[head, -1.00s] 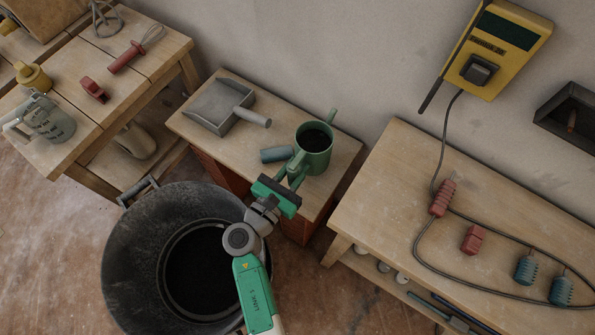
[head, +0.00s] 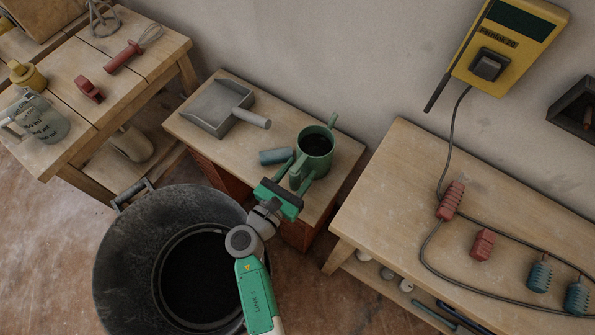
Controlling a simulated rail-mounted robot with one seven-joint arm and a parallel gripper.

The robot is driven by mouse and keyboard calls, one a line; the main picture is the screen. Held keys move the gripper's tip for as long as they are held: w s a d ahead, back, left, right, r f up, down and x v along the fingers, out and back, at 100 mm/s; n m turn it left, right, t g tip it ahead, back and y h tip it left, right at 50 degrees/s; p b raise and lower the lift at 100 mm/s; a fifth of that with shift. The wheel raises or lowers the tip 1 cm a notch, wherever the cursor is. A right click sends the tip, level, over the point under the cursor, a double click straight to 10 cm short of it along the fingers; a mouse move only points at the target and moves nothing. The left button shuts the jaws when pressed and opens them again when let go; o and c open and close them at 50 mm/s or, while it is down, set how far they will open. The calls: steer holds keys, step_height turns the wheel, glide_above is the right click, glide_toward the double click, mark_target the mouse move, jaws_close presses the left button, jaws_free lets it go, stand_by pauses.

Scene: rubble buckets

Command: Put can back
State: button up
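The green can (head: 315,152) stands upright on the small middle table (head: 225,95), near its right end. Its spout points to the back, its handle faces my gripper, and its inside looks dark. My gripper (head: 296,171) is at the front of the can, with its green fingers spread apart, one on each side of the handle. Whether a finger touches the handle cannot be told.
A blue-grey cylinder (head: 276,156) lies close left of my gripper. A grey dustpan (head: 219,107) lies further left. A large black bucket (head: 125,255) stands in front. A longer workbench (head: 400,190) with a cable and plugs stands to the right.

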steer(key=shift+r, duration=0.25)
steer(key=p+v, duration=0.4)
steer(key=v, duration=0.8)
